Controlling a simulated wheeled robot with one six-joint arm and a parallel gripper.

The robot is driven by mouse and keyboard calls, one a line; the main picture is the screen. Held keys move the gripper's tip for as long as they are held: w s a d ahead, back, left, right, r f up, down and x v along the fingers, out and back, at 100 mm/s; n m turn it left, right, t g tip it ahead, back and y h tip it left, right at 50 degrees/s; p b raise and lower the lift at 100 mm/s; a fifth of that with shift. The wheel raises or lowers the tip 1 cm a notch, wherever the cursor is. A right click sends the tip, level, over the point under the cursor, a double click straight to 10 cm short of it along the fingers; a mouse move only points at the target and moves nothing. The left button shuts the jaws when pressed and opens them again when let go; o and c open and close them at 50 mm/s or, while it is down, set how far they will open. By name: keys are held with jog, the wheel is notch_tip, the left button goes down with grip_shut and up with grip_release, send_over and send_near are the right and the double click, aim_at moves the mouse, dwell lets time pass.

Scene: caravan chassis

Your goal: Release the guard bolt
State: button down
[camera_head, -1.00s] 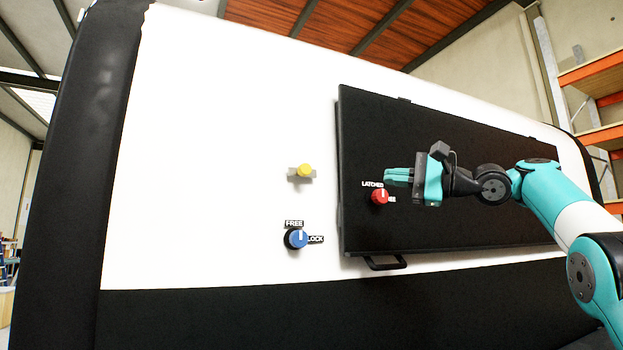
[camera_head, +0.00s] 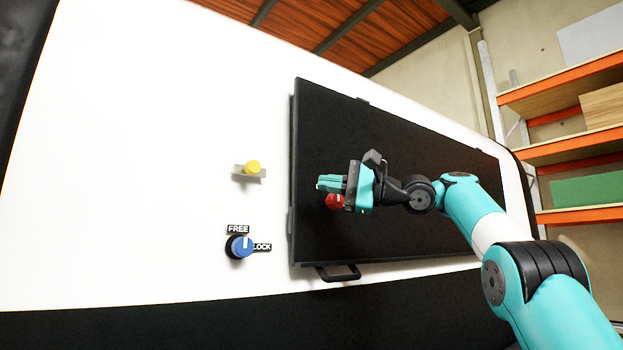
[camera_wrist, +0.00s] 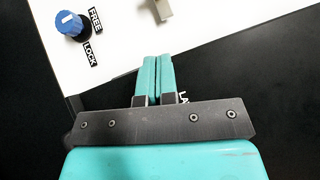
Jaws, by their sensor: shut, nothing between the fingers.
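A yellow knob (camera_head: 253,167) sits on a small grey bracket (camera_head: 241,175) on the white wall, left of the black panel; which part is the guard bolt I cannot tell for sure. A grey piece shows at the top of the wrist view (camera_wrist: 163,10). My gripper (camera_head: 320,183) is shut and empty in front of the black panel, right of the yellow knob. Its fingers also show in the wrist view (camera_wrist: 157,58).
The black panel (camera_head: 390,235) has a handle (camera_head: 338,273) at its lower edge. The white wall (camera_head: 140,150) left of the yellow knob is clear. Shelves (camera_head: 570,95) stand right.

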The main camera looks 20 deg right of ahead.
aim_at(258, 171)
jog(key=shift+w+a+r+p, duration=0.4)
jog(key=shift+w+a, duration=0.2)
jog(key=shift+a, duration=1.15)
jog(key=shift+w+a+r+p, duration=0.3)
jog(key=shift+w+a, duration=0.35)
jog(key=shift+a, duration=1.15)
jog(key=shift+w+a+r+p, duration=0.3)
jog(key=shift+w+a+r, duration=0.25)
jog(key=shift+a, duration=1.2)
jog(key=shift+w+f, duration=0.1)
jog(key=shift+f, duration=0.05)
